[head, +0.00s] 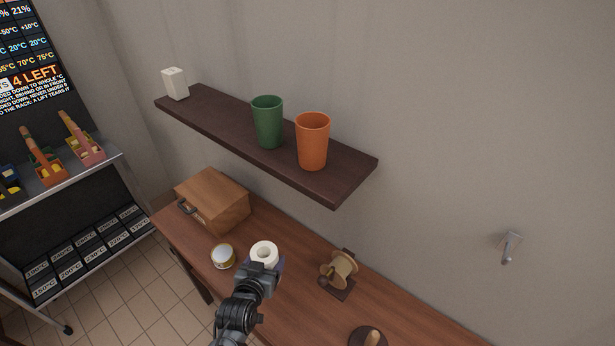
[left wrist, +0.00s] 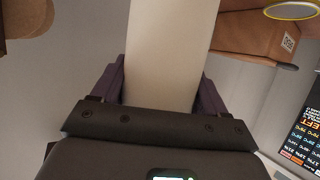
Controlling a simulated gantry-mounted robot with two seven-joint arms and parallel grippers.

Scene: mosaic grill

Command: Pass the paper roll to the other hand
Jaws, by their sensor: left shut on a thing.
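The white paper roll (head: 264,253) is held by my left gripper (head: 266,266) above the wooden table, between the tin and the wooden spool holder in the head view. In the left wrist view the roll (left wrist: 170,55) fills the space between the two dark fingers of the left gripper (left wrist: 165,85), which are shut on its sides. The roll's open end faces up toward the head camera. My right gripper is in neither view.
The table (head: 300,300) carries a wooden box (head: 213,200), a round tin (head: 223,256), a wooden spool holder (head: 338,270) and a dark round object (head: 368,338). A shelf (head: 220,118) above holds a green cup (head: 267,122), an orange cup (head: 312,141) and a white block (head: 175,84). A rack (head: 110,165) stands left.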

